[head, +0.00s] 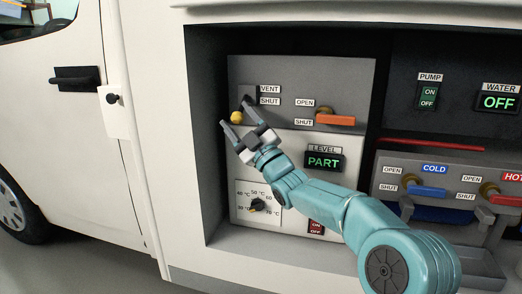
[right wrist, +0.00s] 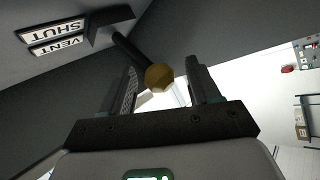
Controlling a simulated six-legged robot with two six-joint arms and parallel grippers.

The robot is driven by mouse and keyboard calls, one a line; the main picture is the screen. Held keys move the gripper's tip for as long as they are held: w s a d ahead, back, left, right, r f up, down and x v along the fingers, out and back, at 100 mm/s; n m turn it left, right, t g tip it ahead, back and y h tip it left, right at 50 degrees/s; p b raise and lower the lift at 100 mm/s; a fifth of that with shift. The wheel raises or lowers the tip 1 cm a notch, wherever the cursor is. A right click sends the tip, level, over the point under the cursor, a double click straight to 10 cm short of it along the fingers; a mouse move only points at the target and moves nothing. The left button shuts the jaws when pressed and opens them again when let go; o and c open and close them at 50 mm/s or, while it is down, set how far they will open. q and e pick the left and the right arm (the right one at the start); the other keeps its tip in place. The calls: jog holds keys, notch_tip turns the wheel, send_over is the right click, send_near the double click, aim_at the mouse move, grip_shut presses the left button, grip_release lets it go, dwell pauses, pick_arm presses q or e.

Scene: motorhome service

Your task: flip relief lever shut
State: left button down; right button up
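The relief lever is a dark rod with a yellow ball knob (head: 237,117), beside the VENT and SHUT labels at the upper left of the grey panel. In the right wrist view its rod comes from a dark mount near the labels, and the knob (right wrist: 158,77) shows between my finger tips. I cannot tell which label the lever is set to. My right gripper (head: 234,111) is open, one finger on each side of the knob, with gaps visible in the right wrist view (right wrist: 163,88). My left gripper is not in view.
An orange OPEN/SHUT handle (head: 335,119) is right of the lever. A LEVEL display (head: 323,162) reads PART; a temperature dial (head: 257,205) is below. The recess's left wall (head: 207,130) is close to my gripper. Blue COLD handle (head: 427,191) is farther right.

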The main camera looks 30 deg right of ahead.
jog(key=b+v, duration=0.1)
jog(key=v, duration=1.3)
